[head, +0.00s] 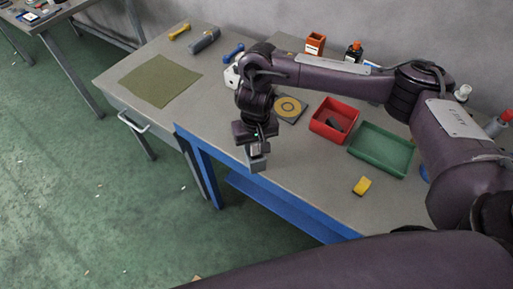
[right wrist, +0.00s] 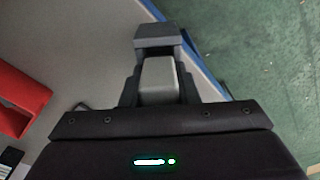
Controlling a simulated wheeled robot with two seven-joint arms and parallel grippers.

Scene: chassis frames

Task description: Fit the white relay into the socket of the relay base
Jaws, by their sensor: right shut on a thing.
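My right gripper (head: 256,145) points down near the front edge of the workbench. In the right wrist view its fingers (right wrist: 160,90) are shut on a pale grey-white block, the white relay (right wrist: 158,76). The gripper hides most of the relay there. I cannot tell whether the relay is seated in the socket or only touching it. My left gripper is not in view.
A red bin (head: 316,125) with a dark item inside and a green tray (head: 375,168) stand to the right. A yellow block (head: 362,186) lies near the front edge. A square pad with a yellow ring (head: 302,116) lies behind the gripper. A green mat (head: 141,70) lies left.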

